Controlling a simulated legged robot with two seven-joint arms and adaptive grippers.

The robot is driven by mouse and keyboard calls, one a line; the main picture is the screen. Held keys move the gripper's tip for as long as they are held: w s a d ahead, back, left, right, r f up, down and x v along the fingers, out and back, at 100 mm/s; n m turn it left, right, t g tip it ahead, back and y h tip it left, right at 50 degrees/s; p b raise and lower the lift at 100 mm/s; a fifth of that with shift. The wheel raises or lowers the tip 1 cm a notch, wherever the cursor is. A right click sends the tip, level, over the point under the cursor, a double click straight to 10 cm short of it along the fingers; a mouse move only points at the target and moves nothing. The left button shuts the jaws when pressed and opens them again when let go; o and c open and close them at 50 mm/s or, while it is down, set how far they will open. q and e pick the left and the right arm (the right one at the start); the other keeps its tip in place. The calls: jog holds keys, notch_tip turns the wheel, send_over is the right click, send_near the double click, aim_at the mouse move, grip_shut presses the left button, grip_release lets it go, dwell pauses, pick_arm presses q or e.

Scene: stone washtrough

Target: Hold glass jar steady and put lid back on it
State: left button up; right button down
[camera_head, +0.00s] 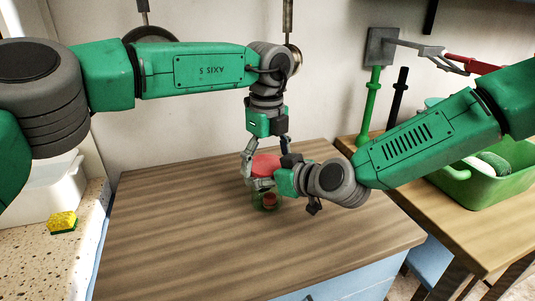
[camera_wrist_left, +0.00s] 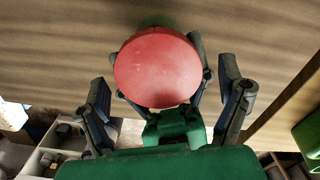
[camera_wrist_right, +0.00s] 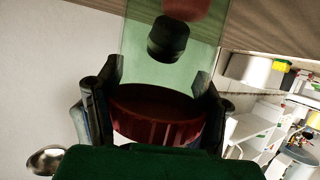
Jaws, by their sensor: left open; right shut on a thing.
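The red round lid (camera_head: 265,163) is at the mouth of the greenish glass jar (camera_head: 267,203), which stands upright on the wooden worktop. My right gripper (camera_head: 268,184) comes in from the right and is shut on the lid, with a finger on either side of its ridged edge (camera_wrist_right: 155,115). I cannot tell whether the lid is fully seated. The glass (camera_wrist_right: 135,45) shows a dark piece and a red piece inside. My left gripper (camera_head: 267,158) points down from above, open; in the left wrist view its fingers stand apart either side of the lid (camera_wrist_left: 158,67).
The wooden worktop (camera_head: 180,225) is clear around the jar. A yellow and green sponge (camera_head: 62,222) lies on the speckled counter at left. A green tub (camera_head: 480,182) stands on the wooden surface at right. Utensils hang on the back wall.

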pick_arm(q)
jog(key=shift+c, duration=0.5)
jog(key=c, duration=1.2)
jog(key=o, duration=1.3)
jog(key=shift+r, duration=0.1)
jog(key=shift+r, duration=2.25)
jog(key=shift+o, duration=1.4)
